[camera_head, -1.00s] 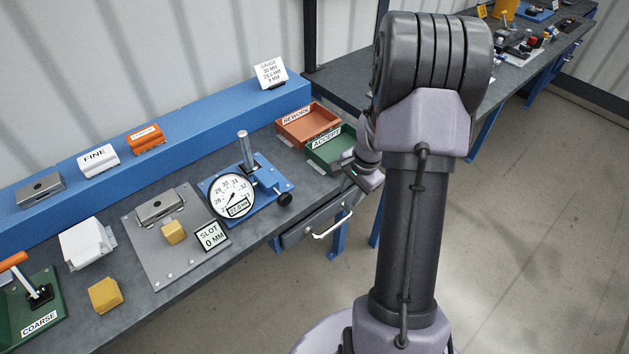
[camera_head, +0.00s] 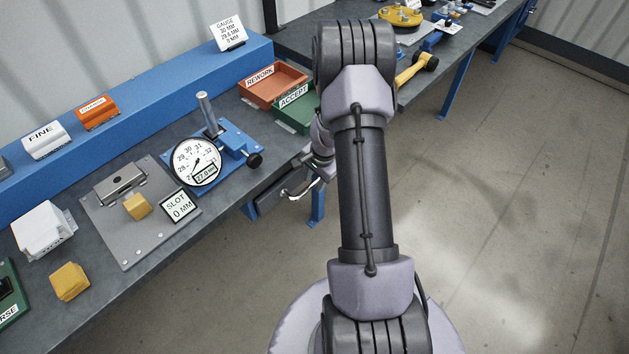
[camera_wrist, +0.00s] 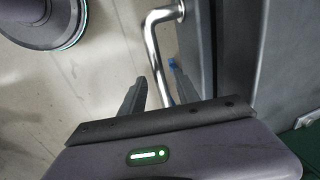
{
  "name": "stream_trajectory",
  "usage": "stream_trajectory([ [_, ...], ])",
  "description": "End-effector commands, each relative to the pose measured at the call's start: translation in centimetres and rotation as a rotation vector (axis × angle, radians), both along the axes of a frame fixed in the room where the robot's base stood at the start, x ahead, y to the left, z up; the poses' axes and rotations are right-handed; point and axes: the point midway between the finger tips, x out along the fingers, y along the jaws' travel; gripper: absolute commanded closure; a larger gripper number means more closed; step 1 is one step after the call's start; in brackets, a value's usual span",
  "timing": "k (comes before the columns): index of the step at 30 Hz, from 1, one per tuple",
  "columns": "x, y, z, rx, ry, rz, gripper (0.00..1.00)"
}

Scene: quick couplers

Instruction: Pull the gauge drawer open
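The grey gauge drawer (camera_head: 272,192) hangs under the bench's front edge, partly hidden by my arm in the head view. Its front panel (camera_wrist: 194,45) stands right of centre in the wrist view. Its silver bar handle (camera_wrist: 154,48) bends down the middle of that view. My gripper (camera_wrist: 157,84) is open, with one finger on each side of the handle bar. Gaps seem to show between the bar and the fingers; I cannot tell whether either touches. In the head view my gripper (camera_head: 304,186) is at the drawer front, small and partly hidden.
The blue dial gauge stand (camera_head: 230,146) is on the bench (camera_head: 125,285) above the drawer. An orange REWORK tray (camera_head: 272,85) and a green ACCEPT tray (camera_head: 296,108) are behind my arm's left side. A blue bench leg (camera_head: 317,205) stands near my gripper. The floor (camera_head: 500,210) to the right is clear.

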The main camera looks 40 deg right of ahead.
Motion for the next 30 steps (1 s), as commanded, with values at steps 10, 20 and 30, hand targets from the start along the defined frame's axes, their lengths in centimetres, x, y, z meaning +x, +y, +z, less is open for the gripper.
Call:
stream_trajectory([
  [10,-0.02,0.02,0.03,0.000,0.000,0.000,1.00],
  [20,-0.02,0.02,0.03,0.001,0.000,0.000,1.00],
  [30,-0.02,0.02,0.03,0.001,0.000,0.000,1.00],
])
